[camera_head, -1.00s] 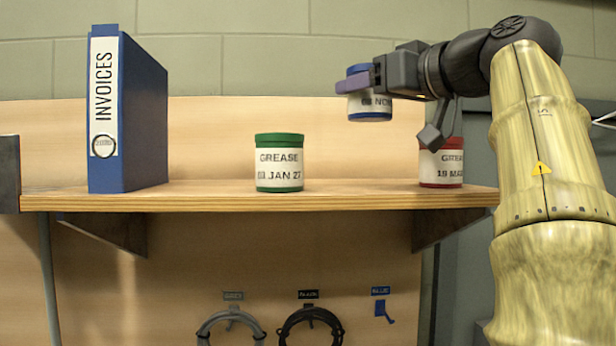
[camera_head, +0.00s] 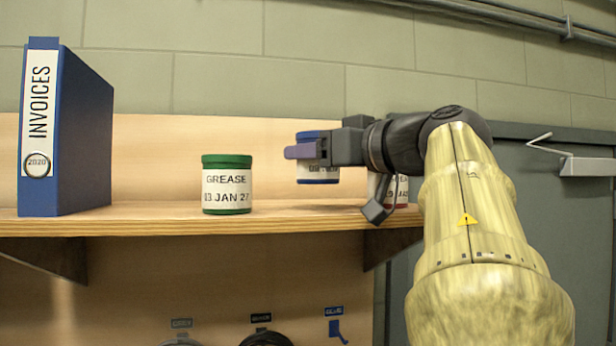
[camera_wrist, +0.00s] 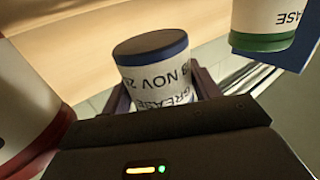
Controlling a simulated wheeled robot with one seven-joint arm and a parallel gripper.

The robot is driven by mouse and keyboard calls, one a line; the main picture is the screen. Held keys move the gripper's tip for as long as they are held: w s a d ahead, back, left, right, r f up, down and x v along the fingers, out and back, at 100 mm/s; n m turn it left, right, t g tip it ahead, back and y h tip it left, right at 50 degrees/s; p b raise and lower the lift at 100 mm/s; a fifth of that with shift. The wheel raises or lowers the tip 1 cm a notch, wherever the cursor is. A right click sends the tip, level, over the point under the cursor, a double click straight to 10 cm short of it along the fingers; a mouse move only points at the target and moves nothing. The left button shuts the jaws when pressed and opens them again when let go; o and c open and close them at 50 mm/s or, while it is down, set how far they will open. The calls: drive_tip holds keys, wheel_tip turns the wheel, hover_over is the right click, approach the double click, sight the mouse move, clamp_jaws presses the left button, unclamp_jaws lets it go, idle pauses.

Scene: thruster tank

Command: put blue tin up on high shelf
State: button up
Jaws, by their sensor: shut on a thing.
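The blue tin (camera_head: 318,172) has a white label and blue ends. It looks upright in the head view, its underside a little above the shelf surface. My gripper (camera_head: 302,151) is shut on it, with fingers around its sides; the wrist view also shows the tin (camera_wrist: 158,75) between the fingers. The high shelf (camera_head: 285,222) is a wooden board across the head view. A green grease tin (camera_head: 227,185) stands on it left of the blue tin. A red grease tin (camera_head: 401,191) stands to the right, partly hidden behind my gripper.
A blue invoices binder (camera_head: 82,135) stands at the shelf's left. Bare shelf shows between the green and red tins. A wooden back panel and block wall are behind. Hooks with cables hang below. A grey door (camera_head: 560,220) is at the right.

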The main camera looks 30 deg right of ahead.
sight(318, 177)
drive_tip(key=shift+f, duration=0.1)
drive_tip(key=shift+f, duration=1.7)
drive_tip(key=shift+w+f, duration=0.1)
drive_tip(key=o, duration=1.1)
